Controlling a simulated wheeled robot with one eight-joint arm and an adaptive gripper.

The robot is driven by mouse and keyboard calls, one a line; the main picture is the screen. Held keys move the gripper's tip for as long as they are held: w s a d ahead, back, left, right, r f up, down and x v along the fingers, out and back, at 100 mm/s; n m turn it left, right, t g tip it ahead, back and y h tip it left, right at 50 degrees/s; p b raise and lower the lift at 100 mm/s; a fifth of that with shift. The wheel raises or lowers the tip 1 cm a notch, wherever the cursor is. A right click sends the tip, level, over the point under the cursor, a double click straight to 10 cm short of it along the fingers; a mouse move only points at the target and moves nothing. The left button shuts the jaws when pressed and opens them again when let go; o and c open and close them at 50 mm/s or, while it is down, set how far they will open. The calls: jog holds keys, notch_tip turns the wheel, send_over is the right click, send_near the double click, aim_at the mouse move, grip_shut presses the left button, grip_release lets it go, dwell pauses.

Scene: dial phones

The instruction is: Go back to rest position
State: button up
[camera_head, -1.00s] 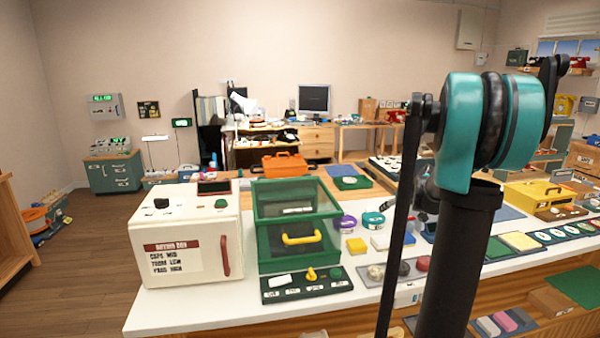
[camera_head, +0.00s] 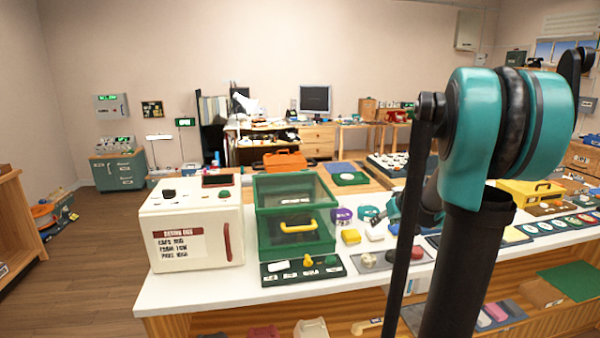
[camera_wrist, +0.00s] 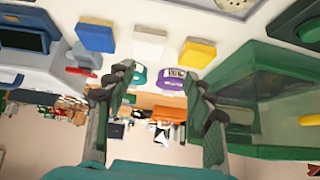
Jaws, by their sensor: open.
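My gripper (camera_wrist: 158,82) is open in the wrist view, with two dark fingers spread apart and nothing between them. The wrist picture is upside down, with the white counter at its top. Beyond the fingers are a teal round item (camera_wrist: 138,74) and a purple one (camera_wrist: 173,79). In the head view my teal and black arm stands in front of the counter (camera_head: 190,291) at the right. The forearm reaches back left behind the upright link, which hides part of it, so the fingers are hard to make out there.
A cream box (camera_head: 190,240) and a green clear-sided case (camera_head: 295,215) stand on the counter left of my arm. A yellow block (camera_head: 350,236) and a white block (camera_head: 375,233) lie near the gripper.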

jog(key=s+a+f+g, duration=0.1)
jog(key=s+a+f, duration=0.2)
jog(key=s, duration=0.6)
jog(key=s+a+f+m+g+h, duration=0.1)
jog(key=s+a+f, duration=0.2)
jog(key=s, duration=0.6)
jog(key=s+a+f+g, duration=0.1)
jog(key=s+a+f, duration=0.3)
jog(key=s, duration=0.6)
jog(key=shift+f+m+h, duration=0.4)
jog(key=shift+f, duration=0.3)
